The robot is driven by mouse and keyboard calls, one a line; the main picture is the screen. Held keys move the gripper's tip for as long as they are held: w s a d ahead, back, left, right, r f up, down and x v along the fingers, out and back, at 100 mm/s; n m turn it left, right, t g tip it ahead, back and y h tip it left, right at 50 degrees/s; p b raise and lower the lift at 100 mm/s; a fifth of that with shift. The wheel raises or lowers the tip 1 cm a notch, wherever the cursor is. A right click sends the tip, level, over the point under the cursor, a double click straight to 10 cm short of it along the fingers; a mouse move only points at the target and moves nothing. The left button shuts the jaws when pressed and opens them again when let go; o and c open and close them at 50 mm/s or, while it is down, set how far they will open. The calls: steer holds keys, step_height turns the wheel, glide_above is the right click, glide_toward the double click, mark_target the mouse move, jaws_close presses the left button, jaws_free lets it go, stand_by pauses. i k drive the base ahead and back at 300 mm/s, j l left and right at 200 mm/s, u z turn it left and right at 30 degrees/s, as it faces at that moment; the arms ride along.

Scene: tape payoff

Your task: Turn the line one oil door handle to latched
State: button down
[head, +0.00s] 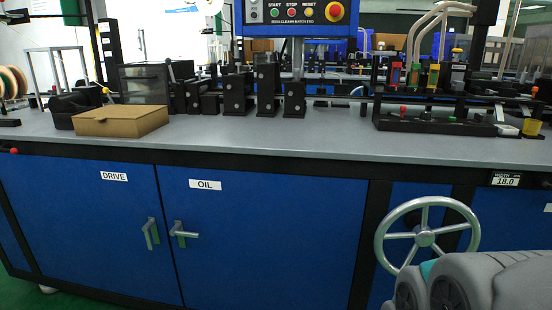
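The oil door (265,240) is a blue cabinet door under the bench, with a white OIL label (205,185). It looks closed. Its silver handle (188,235) is near the door's left edge, with the lever lying roughly horizontal and pointing right. A greenish patch shows at its backing plate. My gripper is not in view. Grey rounded parts of my arm fill the lower right corner, well to the right of the handle.
The drive door (85,230) stands to the left; its handle (151,233) hangs near vertical. A spoked handwheel (424,236) juts out at right, close to my arm. A cardboard box (121,121) and machine parts stand on the grey bench top (260,138).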

mark_target(175, 231)
steer(key=i+j+u, duration=0.1)
steer(key=u, duration=0.4)
steer(key=i+j+u, duration=0.15)
steer(key=j+u, duration=0.15)
steer(key=u, duration=0.2)
